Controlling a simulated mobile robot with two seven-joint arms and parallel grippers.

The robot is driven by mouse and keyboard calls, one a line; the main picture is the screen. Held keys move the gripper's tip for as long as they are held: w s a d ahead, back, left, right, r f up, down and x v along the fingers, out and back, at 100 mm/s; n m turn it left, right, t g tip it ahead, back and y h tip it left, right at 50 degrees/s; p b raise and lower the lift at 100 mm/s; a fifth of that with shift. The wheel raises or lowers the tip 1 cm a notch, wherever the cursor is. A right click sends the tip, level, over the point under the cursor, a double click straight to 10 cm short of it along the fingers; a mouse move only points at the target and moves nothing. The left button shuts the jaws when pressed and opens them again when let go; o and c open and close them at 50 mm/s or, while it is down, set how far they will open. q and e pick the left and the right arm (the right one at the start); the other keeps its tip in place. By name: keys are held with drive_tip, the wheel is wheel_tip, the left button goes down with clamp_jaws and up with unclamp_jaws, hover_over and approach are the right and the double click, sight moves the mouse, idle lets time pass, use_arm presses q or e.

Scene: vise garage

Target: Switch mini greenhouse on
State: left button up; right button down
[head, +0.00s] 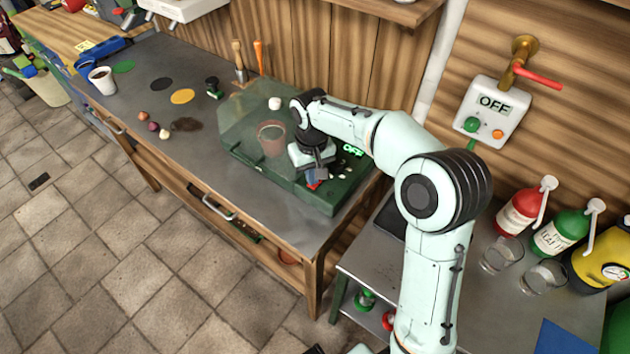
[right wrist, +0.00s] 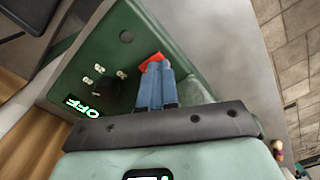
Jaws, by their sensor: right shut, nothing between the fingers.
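The mini greenhouse has a dark green base (head: 338,198) and a clear cover over a brown pot (head: 271,137). Its lit green display (head: 353,150) reads OFF, as it does in the right wrist view (right wrist: 83,106). A dark round knob (right wrist: 107,87) with pale marks sits beside the display. My right gripper (head: 314,184) is over the control panel, its blue fingers (right wrist: 156,80) shut and empty. A red part (right wrist: 152,61) shows at the fingertips, above the panel; whether they touch it is unclear. My left gripper is not in view.
A wall box (head: 493,111) with green and orange buttons also reads OFF, below a red-handled tap (head: 538,77). Several bottles stand on the right bench.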

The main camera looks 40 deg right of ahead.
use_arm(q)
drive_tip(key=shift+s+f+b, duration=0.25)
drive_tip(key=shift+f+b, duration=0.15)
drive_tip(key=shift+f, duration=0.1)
use_arm(e)
drive_tip(key=shift+f, duration=0.85)
drive_tip(key=shift+r+p, duration=1.1)
drive_tip(key=shift+r, duration=0.5)
drive_tip(key=shift+r+p, duration=1.25)
drive_tip(key=shift+r, duration=0.75)
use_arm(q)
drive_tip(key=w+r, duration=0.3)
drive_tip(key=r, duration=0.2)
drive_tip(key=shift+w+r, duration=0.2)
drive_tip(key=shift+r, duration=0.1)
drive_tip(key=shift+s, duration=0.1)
use_arm(e)
drive_tip(key=shift+f, duration=0.1)
